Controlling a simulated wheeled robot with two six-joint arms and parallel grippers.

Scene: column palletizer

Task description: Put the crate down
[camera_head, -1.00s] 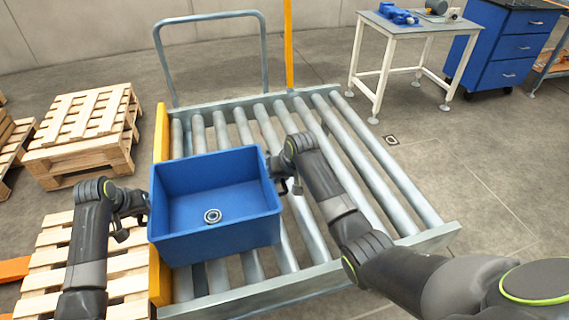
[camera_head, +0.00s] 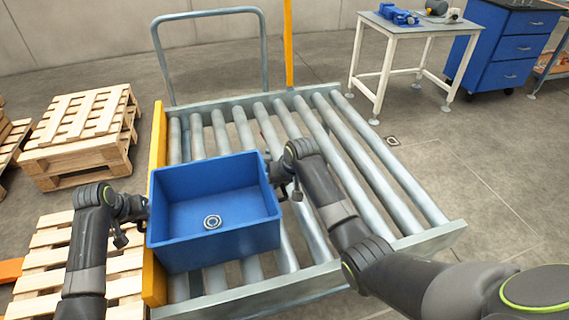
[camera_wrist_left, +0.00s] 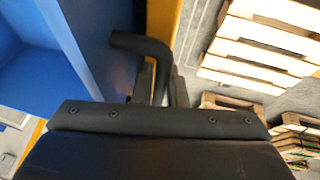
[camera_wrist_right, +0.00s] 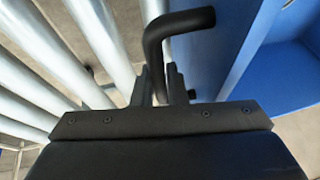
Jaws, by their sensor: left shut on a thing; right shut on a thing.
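A blue open crate (camera_head: 225,247) hangs level between my two grippers over the left part of the roller conveyor (camera_head: 395,185). A small metal ring-like part (camera_head: 212,222) lies on its floor. My left gripper (camera_head: 142,210) is at the crate's left side, shut on a black handle (camera_wrist_left: 146,46). My right gripper (camera_head: 284,188) is at the right side, shut on the other black handle (camera_wrist_right: 172,30). The crate's left edge is close to the yellow side rail (camera_head: 158,140). Its underside is hidden, so I cannot tell whether it touches the rollers.
Wooden pallets (camera_head: 85,120) are stacked at the left, with another pallet (camera_head: 50,245) beside the conveyor. The rollers behind and right of the crate are clear. A small table (camera_head: 400,28) and a blue drawer cabinet (camera_head: 503,62) stand at the back right.

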